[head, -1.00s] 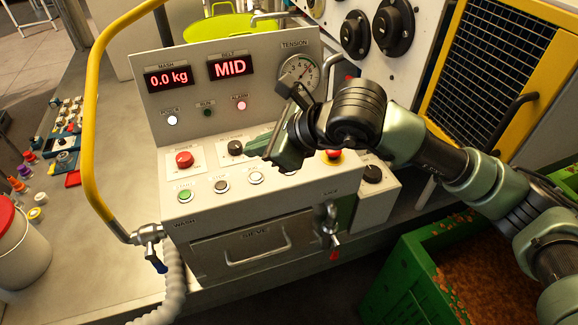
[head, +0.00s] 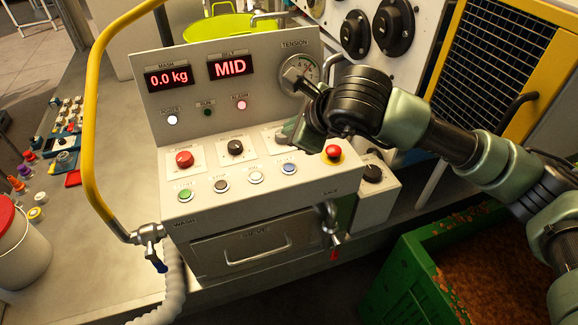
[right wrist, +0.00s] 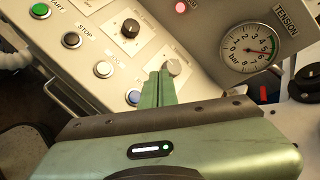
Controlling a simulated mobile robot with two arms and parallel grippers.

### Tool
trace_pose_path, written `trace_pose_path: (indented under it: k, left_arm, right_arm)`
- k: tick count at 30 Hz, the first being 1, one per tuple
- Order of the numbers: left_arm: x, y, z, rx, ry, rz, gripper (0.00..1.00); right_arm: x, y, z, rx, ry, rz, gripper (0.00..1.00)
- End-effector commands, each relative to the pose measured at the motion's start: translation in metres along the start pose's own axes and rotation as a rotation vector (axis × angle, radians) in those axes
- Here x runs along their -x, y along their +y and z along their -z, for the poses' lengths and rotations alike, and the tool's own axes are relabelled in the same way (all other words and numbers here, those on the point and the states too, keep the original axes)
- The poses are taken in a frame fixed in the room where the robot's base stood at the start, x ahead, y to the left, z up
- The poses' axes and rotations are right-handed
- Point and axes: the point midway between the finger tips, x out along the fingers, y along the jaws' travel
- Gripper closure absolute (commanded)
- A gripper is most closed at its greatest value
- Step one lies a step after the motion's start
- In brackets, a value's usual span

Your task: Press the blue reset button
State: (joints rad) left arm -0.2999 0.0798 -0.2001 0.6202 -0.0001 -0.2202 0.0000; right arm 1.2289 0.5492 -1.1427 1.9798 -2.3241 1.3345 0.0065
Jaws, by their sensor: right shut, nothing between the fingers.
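The blue reset button (head: 289,168) is at the right end of the row of round buttons on the control panel (head: 330,183). In the right wrist view the blue button (right wrist: 133,97) shows just left of the fingers. My right gripper (head: 288,133) is shut and empty. It is above the panel, behind the blue button and apart from it in the head view. My left gripper is not in view.
A green button (head: 185,195), stop button (head: 221,186) and white button (head: 256,177) are in the same row. A red emergency knob (head: 333,153) is right of the gripper. A yellow rail (head: 92,130) rises at the left. A green crate (head: 400,275) stands at lower right.

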Motion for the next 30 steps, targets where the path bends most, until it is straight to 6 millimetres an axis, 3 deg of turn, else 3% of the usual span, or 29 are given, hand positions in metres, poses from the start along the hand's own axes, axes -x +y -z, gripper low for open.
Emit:
trace_pose_path:
  k: [11,15,20,30]
  left_arm:
    - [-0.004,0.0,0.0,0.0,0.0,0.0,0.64]
    - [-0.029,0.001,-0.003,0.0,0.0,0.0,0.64]
    - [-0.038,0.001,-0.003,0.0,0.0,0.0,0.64]
    - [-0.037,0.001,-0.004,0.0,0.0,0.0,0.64]
  right_arm:
    - [-0.035,0.027,0.026,-0.001,0.002,-0.004,1.0]
    - [-0.051,0.037,0.037,0.0,-0.001,-0.001,1.0]
    - [-0.055,0.041,0.04,0.0,-0.001,-0.001,1.0]
    - [-0.054,0.04,0.039,0.0,-0.001,-0.002,1.0]
